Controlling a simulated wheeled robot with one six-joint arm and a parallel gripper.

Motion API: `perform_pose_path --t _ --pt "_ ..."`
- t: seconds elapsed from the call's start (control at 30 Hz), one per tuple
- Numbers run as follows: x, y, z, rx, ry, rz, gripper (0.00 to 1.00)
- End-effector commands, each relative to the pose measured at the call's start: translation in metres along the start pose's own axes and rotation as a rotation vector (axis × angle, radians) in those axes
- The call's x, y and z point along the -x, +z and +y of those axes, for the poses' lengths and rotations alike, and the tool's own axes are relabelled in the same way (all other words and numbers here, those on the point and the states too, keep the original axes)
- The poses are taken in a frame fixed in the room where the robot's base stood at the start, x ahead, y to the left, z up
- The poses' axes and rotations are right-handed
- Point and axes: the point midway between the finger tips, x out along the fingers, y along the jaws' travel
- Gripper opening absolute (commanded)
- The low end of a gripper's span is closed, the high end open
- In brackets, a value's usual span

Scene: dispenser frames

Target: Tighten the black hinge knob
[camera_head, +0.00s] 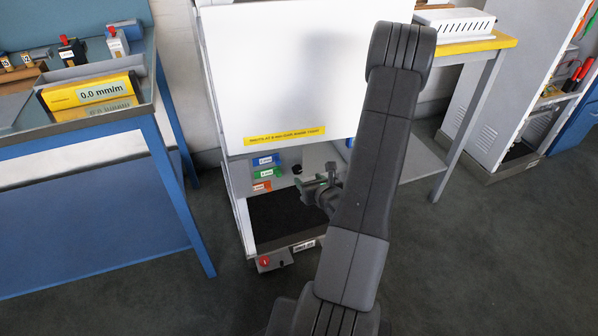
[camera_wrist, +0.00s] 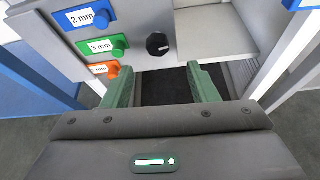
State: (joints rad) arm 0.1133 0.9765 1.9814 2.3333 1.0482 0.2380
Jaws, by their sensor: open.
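The black hinge knob (camera_wrist: 157,44) shows in the wrist view on a light grey panel, right of the coloured labelled tabs. The fingers do not appear to touch the knob. In the head view my gripper (camera_head: 330,180) is in front of the lower part of the white dispenser frame, partly behind my arm. A small dark round shape (camera_head: 297,169) beside it may be the knob.
Blue (camera_wrist: 85,17), green (camera_wrist: 103,46) and orange (camera_wrist: 104,70) tabs sit left of the knob. A white board (camera_head: 280,75) covers the frame's upper part. A blue bench (camera_head: 140,115) stands left, a grey-legged table (camera_head: 470,110) right. A red button (camera_head: 265,261) is near the floor.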

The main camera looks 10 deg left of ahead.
Motion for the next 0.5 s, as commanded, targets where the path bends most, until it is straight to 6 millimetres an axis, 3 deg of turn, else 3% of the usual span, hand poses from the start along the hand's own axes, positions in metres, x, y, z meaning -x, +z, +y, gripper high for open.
perform_pose_path --t 0.2,0.5 --pt "-0.045 -0.001 0.0 0.002 0.002 0.0 0.53" --pt "-0.072 0.0 0.0 0.0 0.0 0.0 0.53"
